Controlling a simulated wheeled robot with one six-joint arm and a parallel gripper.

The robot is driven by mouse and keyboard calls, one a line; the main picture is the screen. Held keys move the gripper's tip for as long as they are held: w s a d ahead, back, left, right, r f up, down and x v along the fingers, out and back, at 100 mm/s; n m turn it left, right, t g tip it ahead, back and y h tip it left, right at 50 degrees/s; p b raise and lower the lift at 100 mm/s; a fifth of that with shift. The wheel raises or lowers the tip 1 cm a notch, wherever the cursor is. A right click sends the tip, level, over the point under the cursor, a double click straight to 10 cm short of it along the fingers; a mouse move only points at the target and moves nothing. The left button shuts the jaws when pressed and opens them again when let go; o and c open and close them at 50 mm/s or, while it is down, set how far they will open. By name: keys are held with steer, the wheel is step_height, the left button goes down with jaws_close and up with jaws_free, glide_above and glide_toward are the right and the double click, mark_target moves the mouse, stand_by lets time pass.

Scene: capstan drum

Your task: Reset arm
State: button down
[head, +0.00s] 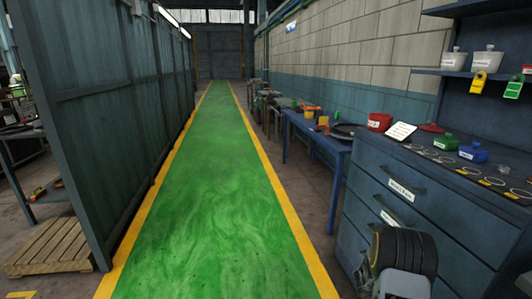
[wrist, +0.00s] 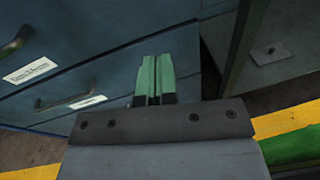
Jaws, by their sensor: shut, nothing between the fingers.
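My gripper (wrist: 154,78) shows in the wrist view, with its two green fingers closed together and nothing between them. It points at the lower part of a dark blue drawer cabinet, which fills the left of the wrist view (wrist: 60,62). In the head view the cabinet (head: 428,205) stands at the right. I cannot make out the gripper's fingers in the head view.
A green walkway (head: 205,190) with yellow edges runs ahead and is clear. A tall metal partition (head: 105,90) and a wooden pallet (head: 50,245) stand on the left. A blue table (head: 325,140) stands beyond the cabinet. Small lidded pots and rings lie on the cabinet top.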

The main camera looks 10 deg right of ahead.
steer(key=s+a+r+m+g+y+p, duration=0.2)
steer(key=s+a+r+m+y+p, duration=0.15)
steer(key=s+a+m, duration=0.2)
steer(key=s+a+r+m+g+y+p, duration=0.2)
steer(key=s+a+r+m+y, duration=0.25)
steer(key=a+m, duration=0.2)
steer(key=s+a+r+m+t+y+p, duration=0.1)
steer(key=a+r+m+t+y+p, duration=0.1)
steer(key=a+r+t+y+p, duration=0.2)
steer(key=s+a+r+m+t+y+p, duration=0.1)
steer(key=a+r+t+y+p, duration=0.3)
steer(key=a+r, duration=1.7)
step_height(320, 180, up, 2)
steer(key=m+p, duration=0.1)
steer(key=p, duration=0.4)
steer(key=shift+s+a+y+p, duration=0.15)
steer(key=shift+y+p, duration=0.15)
steer(key=shift+p, duration=0.05)
